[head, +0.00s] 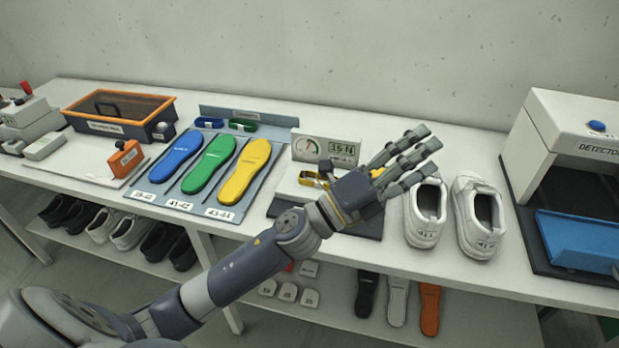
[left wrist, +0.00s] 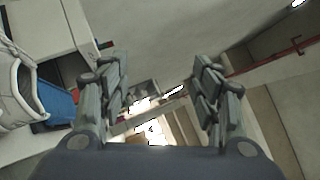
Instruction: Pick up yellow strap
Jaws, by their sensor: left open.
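The yellow strap (head: 311,179) lies on the white tester with a gauge and a "3.5 N" display (head: 325,150), in the middle of the table in the head view. My left forearm and hand partly hide the tester. My left gripper (head: 410,155) is open and empty, with its fingers pointing up and right, past the strap and above the white shoes. In the left wrist view its fingers (left wrist: 162,88) stand apart with nothing between them. The strap does not show in that view. My right gripper is not in view.
White shoes (head: 478,218) stand right of the tester, before the detector with a blue tray (head: 580,240). Blue, green and yellow insoles (head: 245,170) lie to the left, with blue (head: 208,122) and green (head: 243,125) straps behind. An orange-rimmed box (head: 118,112) stands farther left.

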